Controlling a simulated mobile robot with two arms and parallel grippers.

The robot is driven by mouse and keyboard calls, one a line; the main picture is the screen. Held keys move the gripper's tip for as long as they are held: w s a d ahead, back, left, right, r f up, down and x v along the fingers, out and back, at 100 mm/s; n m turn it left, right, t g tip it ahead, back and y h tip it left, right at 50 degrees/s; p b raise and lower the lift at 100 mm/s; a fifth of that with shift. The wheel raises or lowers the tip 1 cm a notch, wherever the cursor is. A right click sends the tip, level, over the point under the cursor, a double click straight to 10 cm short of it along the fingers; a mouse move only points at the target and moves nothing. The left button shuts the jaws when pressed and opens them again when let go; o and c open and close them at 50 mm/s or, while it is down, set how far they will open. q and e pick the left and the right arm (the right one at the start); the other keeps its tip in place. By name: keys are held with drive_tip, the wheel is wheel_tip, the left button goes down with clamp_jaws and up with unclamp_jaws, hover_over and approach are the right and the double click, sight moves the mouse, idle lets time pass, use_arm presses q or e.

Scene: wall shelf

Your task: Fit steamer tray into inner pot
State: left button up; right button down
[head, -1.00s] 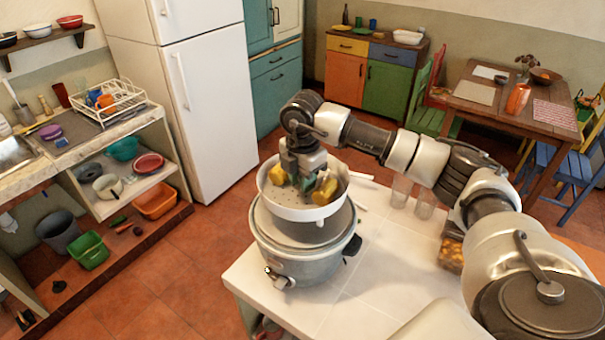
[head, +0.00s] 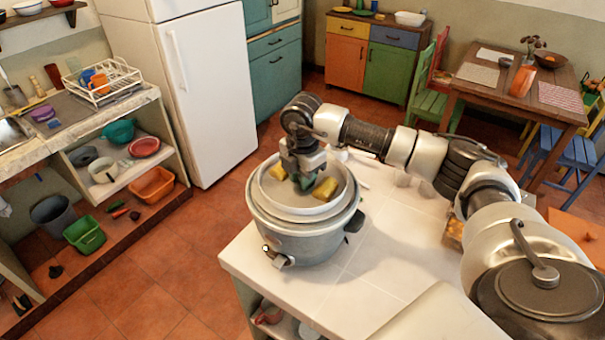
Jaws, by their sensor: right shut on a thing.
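The steamer tray (head: 345,196) is a round white tray with yellow pieces in it. It sits low in the mouth of the cooker, roughly level, with its rim near the cooker's rim. The rice cooker (head: 300,243) is grey and stands on the white counter; the inner pot inside it is hidden by the tray. My right gripper (head: 306,181) reaches down into the tray from above and is shut on it; the fingertips are partly hidden. I cannot tell whether the tray rests fully on the pot. My left gripper is not in view.
The white tiled counter (head: 385,262) has clear room right of the cooker. A fridge (head: 200,90) and a shelf unit with bowls stand at left, and a dining table (head: 510,95) at back right.

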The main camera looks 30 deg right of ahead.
sight(302, 194)
drive_tip(key=shift+f+b, duration=1.35)
drive_tip(key=shift+f, duration=0.8)
drive_tip(key=shift+f+b, duration=0.3)
drive_tip(key=shift+f, duration=0.1)
idle(0.5)
drive_tip(key=c, duration=0.8)
unclamp_jaws()
drive_tip(key=shift+c, duration=0.2)
wheel_tip(302, 194, up, 10)
drive_tip(key=b, duration=0.2)
drive_tip(key=shift+f+b, duration=0.15)
drive_tip(key=shift+b, duration=0.25)
drive_tip(key=shift+r, duration=0.55)
drive_tip(key=shift+f, duration=0.1)
